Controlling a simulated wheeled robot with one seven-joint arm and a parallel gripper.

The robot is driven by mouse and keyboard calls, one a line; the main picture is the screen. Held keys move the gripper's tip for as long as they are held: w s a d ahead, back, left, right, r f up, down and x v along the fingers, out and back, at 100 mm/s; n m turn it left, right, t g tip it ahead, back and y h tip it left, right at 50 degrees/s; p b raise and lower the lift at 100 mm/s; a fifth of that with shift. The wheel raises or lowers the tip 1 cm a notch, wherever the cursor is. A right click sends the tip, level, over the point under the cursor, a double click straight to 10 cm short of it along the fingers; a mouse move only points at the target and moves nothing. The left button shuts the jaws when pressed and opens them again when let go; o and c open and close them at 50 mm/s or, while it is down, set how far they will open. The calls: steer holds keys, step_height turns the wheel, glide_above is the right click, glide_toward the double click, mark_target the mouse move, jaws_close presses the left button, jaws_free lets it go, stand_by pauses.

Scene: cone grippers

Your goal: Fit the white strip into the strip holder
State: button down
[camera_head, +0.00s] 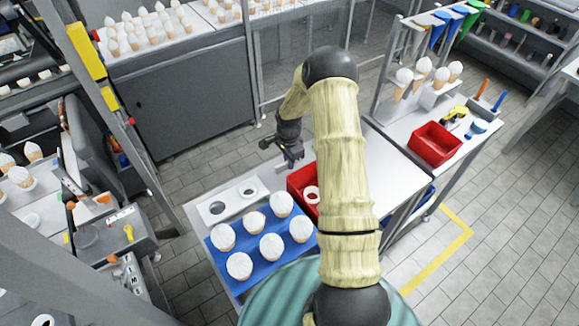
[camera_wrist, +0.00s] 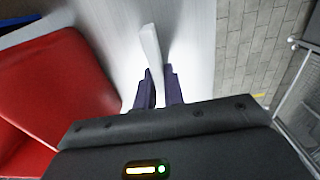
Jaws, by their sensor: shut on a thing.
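My gripper (camera_head: 290,157) hangs over the front work table, near the red bin. In the wrist view my gripper (camera_wrist: 159,82) has its dark fingers shut on the white strip (camera_wrist: 151,45). The strip is narrow and sticks out past the fingertips, leaning slightly left in that view, over the pale table top (camera_wrist: 190,35). No strip holder can be told for certain in either view.
A red bin (camera_wrist: 45,85) lies left of my gripper in the wrist view; it also shows in the head view (camera_head: 297,184) with a white ring (camera_head: 311,194) in it. A blue tray (camera_head: 262,272) holds several white-topped cones. Another red bin (camera_head: 434,144) stands right.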

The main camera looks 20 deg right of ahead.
steer(key=shift+r+p, duration=0.85)
steer(key=shift+r, duration=0.8)
stand_by(0.4)
